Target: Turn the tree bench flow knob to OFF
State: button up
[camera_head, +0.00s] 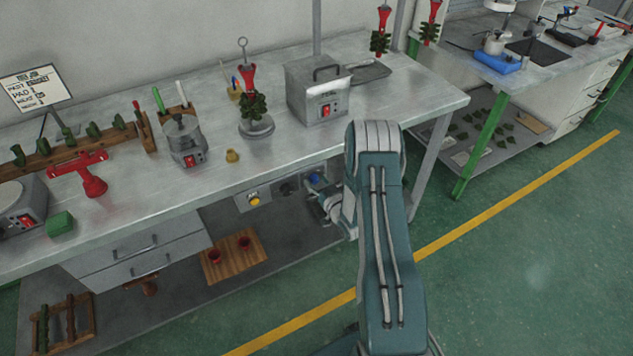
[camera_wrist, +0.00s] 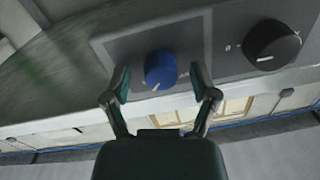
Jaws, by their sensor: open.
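The blue knob (camera_wrist: 160,68) sits on a grey control panel under the bench edge, with a white pointer line towards the lower left in the wrist view. It also shows in the head view (camera_head: 314,178), just beyond my gripper. My gripper (camera_wrist: 160,84) is open, its two fingers on either side of the blue knob with gaps visible; I cannot tell how far they reach around it. In the head view my gripper (camera_head: 328,204) is partly hidden by my arm. No label shows which knob sets flow.
A black knob (camera_wrist: 271,45) is beside the blue one, and a yellow button (camera_head: 254,200) is farther left on the panel. The metal bench top (camera_head: 300,150) lies above. A wooden board with red cups (camera_head: 233,258) rests on the lower shelf.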

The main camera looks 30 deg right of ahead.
grip_shut()
jog(key=shift+n, duration=0.3)
jog(key=n, duration=0.4)
jog(key=shift+n, duration=0.3)
jog(key=n, duration=0.8)
jog(key=shift+a+n+g+h, duration=0.1)
jog(key=shift+n+g+h, duration=0.2)
jog(key=shift+f+n, duration=0.1)
jog(key=shift+n, duration=1.7)
jog(key=shift+a, duration=0.1)
